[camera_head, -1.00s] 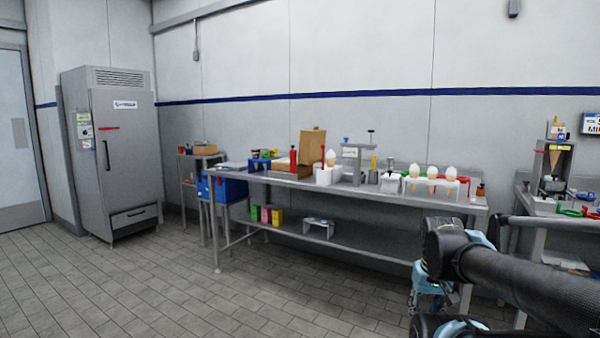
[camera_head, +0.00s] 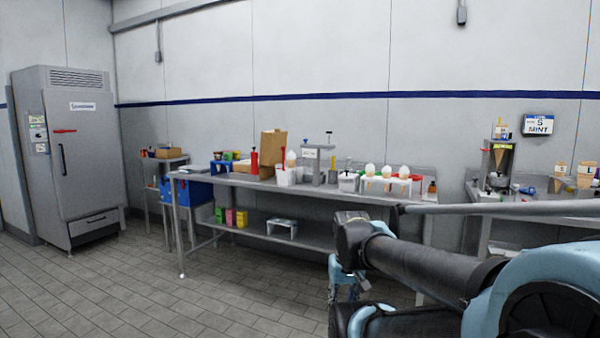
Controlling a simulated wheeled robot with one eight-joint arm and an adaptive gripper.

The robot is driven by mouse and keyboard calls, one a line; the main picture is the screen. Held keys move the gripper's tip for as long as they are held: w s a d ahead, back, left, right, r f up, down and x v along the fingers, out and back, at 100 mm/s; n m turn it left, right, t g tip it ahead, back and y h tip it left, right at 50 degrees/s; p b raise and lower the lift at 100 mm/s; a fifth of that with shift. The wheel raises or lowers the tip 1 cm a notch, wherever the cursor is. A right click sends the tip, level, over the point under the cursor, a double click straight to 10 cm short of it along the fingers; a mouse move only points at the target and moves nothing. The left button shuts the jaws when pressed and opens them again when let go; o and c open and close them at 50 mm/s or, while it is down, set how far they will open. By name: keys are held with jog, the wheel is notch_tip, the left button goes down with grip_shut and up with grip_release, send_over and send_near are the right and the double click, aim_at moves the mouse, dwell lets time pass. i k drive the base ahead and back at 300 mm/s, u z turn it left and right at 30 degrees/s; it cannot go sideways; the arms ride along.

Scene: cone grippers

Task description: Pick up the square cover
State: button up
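I cannot make out a square cover for certain at this distance. Small items stand on the long steel table (camera_head: 215,180) ahead and on the right-hand bench (camera_head: 560,206). My arm reaches in from the lower right. My gripper (camera_head: 345,290) is partly in view below the dark arm joint, in front of the long table. Its fingers are too hidden by the arm to tell whether it is open or shut.
A grey fridge (camera_head: 85,150) stands at the left. A small side table (camera_head: 165,160) and blue bins (camera_head: 190,192) are beside the long table. Its lower shelf holds coloured boxes (camera_head: 230,217) and a white stand (camera_head: 282,228). The tiled floor at front left is clear.

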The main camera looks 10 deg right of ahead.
aim_at(306, 162)
jog(key=i, duration=1)
jog(key=z, duration=0.05)
